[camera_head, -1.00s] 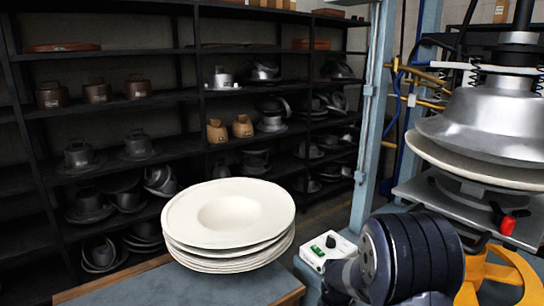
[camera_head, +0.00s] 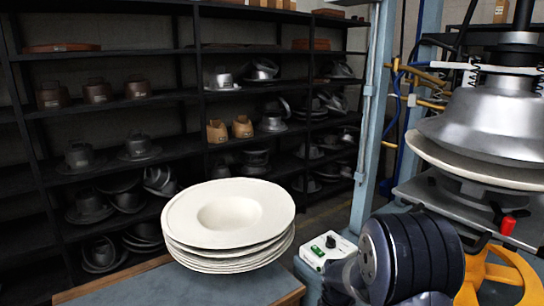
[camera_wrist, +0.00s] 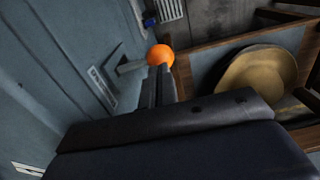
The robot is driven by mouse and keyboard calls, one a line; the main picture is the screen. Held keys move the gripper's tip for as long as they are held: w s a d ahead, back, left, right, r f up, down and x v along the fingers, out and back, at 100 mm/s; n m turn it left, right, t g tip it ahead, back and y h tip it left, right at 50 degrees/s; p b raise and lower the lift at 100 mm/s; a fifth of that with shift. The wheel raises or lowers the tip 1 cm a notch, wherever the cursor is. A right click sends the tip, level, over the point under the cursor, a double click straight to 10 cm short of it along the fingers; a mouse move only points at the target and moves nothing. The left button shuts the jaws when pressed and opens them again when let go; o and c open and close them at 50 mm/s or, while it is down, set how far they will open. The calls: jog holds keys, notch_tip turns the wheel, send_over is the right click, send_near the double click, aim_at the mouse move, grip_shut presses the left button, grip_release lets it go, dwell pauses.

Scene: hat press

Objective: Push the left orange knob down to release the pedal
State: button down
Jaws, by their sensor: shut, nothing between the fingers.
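An orange round knob (camera_wrist: 160,55) shows in the upper middle of the wrist view. My gripper (camera_wrist: 158,85) is shut and empty, its fingers pointing up the picture at the knob. The fingertips end at the knob's lower edge and overlap it in the picture; I cannot tell whether they touch. In the head view my gripper is hidden behind my dark arm links. No pedal can be made out clearly.
The metal press (camera_head: 490,120) stands at right, with a red knob (camera_head: 507,226) below it and a yellow part (camera_head: 495,275) under that. White hat forms (camera_head: 228,215) are stacked on a table at centre. A control box (camera_head: 328,250) sits beside my arm. Shelves (camera_head: 110,105) fill the back.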

jog(key=shift+f, duration=0.2)
jog(key=shift+f+b, duration=1.75)
jog(key=shift+f, duration=0.45)
jog(key=shift+r, duration=0.1)
jog(key=shift+r+p, duration=3)
jog(key=shift+r, duration=1)
